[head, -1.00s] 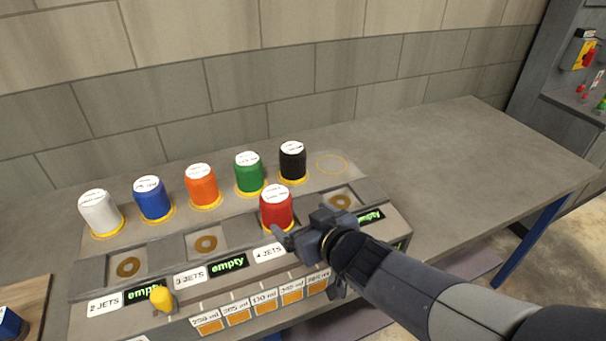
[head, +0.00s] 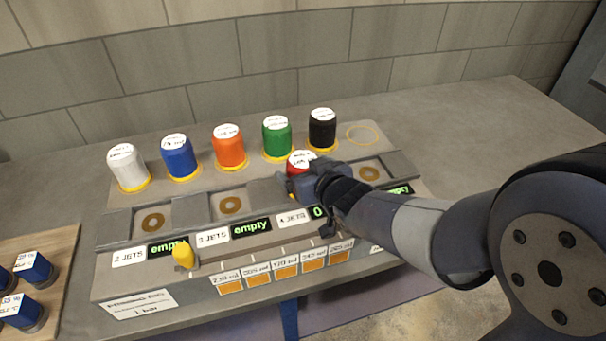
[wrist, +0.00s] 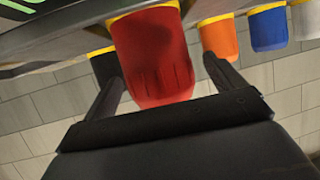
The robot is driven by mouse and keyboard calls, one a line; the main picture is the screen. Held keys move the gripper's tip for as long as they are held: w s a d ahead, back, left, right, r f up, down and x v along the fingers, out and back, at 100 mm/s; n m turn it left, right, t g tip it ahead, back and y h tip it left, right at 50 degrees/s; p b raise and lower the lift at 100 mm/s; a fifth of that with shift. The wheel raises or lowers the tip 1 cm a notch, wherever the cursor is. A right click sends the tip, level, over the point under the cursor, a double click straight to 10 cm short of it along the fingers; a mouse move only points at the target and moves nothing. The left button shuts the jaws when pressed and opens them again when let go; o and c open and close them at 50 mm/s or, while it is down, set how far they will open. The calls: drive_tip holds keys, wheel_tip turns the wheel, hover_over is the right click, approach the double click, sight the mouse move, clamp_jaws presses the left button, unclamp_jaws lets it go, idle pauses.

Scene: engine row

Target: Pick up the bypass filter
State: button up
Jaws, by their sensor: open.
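A red canister (head: 299,160) with a white top label stands in the bay behind the "4 JETS" label, largely hidden by my gripper (head: 292,187) in the head view. In the wrist view the red canister (wrist: 152,60) sits between the two black fingers of my open gripper (wrist: 163,75). Gaps show beside it, and I cannot tell whether either finger touches it. White (head: 128,168), blue (head: 180,158), orange (head: 229,148), green (head: 277,138) and black (head: 322,130) canisters stand in a row behind. Their labels are too small to read, so I cannot tell which is the bypass filter.
The "2 JETS" bay (head: 152,222), "3 JETS" bay (head: 230,205) and right-hand bay (head: 369,174) are bare. An empty yellow ring (head: 364,135) lies right of the black canister. A yellow knob (head: 184,255) sticks up in front. Blue blocks (head: 35,268) stand on a wooden board at left.

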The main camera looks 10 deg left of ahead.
drive_tip(key=shift+x, duration=0.75)
drive_tip(key=shift+c, duration=0.5)
drive_tip(key=shift+r, duration=0.1)
drive_tip(key=c, duration=1.3)
drive_tip(key=shift+o, duration=0.2)
